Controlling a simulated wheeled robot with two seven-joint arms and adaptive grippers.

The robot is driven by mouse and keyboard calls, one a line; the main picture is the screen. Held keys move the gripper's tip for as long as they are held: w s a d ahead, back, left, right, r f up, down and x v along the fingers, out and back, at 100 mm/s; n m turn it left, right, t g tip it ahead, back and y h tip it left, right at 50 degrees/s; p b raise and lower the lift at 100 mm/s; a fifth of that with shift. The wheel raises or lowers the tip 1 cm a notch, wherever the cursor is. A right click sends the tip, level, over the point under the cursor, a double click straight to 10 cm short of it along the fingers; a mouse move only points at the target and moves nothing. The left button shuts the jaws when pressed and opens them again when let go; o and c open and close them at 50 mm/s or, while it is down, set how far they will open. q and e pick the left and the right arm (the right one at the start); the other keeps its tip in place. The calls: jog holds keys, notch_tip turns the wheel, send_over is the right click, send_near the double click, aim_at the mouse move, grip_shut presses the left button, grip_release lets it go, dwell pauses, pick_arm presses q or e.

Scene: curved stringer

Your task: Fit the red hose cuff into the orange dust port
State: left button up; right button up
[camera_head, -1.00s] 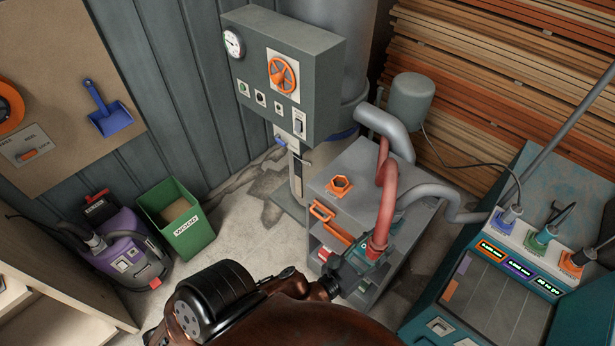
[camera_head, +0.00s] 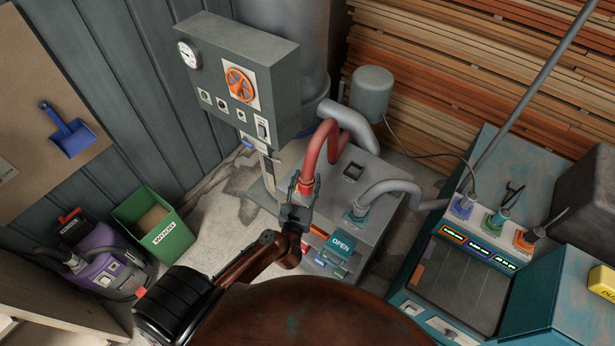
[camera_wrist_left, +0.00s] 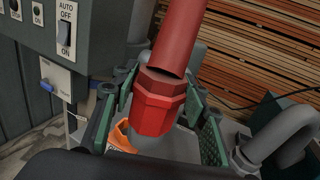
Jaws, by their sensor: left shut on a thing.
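My left gripper (camera_head: 302,196) is shut on the red hose cuff at the end of the red hose (camera_head: 322,150). In the left wrist view, the red hose cuff (camera_wrist_left: 158,106) sits between the green finger pads, with a grey tubular part below it. The orange dust port (camera_wrist_left: 119,136) shows there just below and left of the cuff, partly covered by the gripper and the grey part. I cannot tell whether cuff and port touch. My right gripper is not in view.
The grey control box (camera_head: 240,75) stands close behind on the left.

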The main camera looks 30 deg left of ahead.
pick_arm(q)
jog(key=w+a+f, duration=0.2)
jog(key=w+f, duration=0.1)
jog(key=f, duration=0.1)
jog(key=w+a+f+b, duration=0.1)
jog(key=w+a+f, duration=0.1)
jog(key=w+f, duration=0.2)
jog(key=w+a+f+b, duration=0.1)
jog(key=w+f, duration=0.2)
jog(key=f, duration=0.1)
jog(key=shift+w+a+f, duration=0.15)
jog(key=shift+w+a, duration=0.1)
jog(key=shift+a, duration=0.15)
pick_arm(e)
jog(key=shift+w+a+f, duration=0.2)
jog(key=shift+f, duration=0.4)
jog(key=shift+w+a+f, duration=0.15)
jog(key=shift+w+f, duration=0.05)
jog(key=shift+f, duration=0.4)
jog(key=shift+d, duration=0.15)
pick_arm(q)
jog(key=shift+f+b, duration=0.15)
jog(key=shift+b, duration=0.2)
jog(key=o, duration=1.2)
jog(key=shift+o, duration=0.2)
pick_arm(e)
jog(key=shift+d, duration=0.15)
